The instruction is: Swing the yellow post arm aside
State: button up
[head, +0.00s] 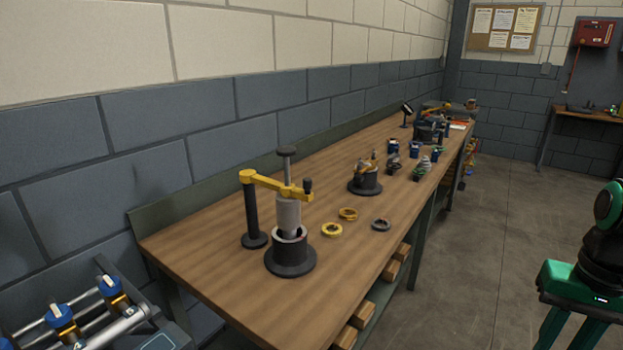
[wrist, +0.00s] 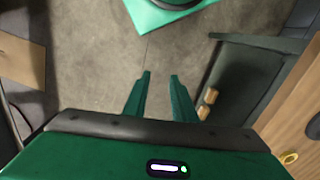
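The yellow post arm (head: 272,185) sits on top of a dark upright post (head: 252,218) near the front end of the workbench. It reaches right from the post across the grey cylinder (head: 288,213), which stands in a black round casing (head: 290,258). A dark knob is at the arm's right end, and a dark-capped rod rises behind the arm. My gripper (wrist: 160,77) is open and empty, its two green fingers apart over the floor. In the head view it (head: 572,290) is at the lower right, well away from the post arm, with its fingertips cut off.
Yellow rings (head: 332,230) and a grey ring (head: 381,225) lie right of the casing on the workbench (head: 220,250). A second black-based assembly (head: 365,180) and several small parts stand farther back. A wall runs along the bench's left side. The floor (head: 500,220) to the right is open.

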aim_at(309, 187)
jog(key=w+d+f+t+h, duration=0.1)
jog(key=w+f+t+h, duration=0.25)
jog(key=w, duration=1.05)
jog(key=w+a+r+t+h, duration=0.4)
jog(key=w+a, duration=0.4)
jog(key=w, duration=0.4)
jog(key=a+r+n+t+y, duration=0.2)
jog(key=a+r+t+y, duration=0.1)
jog(key=a, duration=0.7)
jog(key=w+a+r+n+t+y, duration=0.1)
jog(key=a+r+n+t+y, duration=0.2)
jog(key=a, duration=0.7)
jog(key=a+r+n+t+y, duration=0.2)
jog(key=a+r, duration=0.4)
jog(key=a, duration=0.4)
jog(key=shift+w+a+r+n+t+y, duration=0.1)
jog(key=shift+w+r+n+t+y, duration=0.1)
jog(key=shift+t+y, duration=0.35)
jog(key=shift+w+r+n+t+y, duration=0.1)
jog(key=shift+r+n+t+y, duration=0.1)
jog(key=shift+t, duration=0.5)
jog(key=w+a, duration=0.1)
jog(key=w, duration=0.9)
jog(key=shift+w+a, duration=0.2)
jog(key=shift+w, duration=0.05)
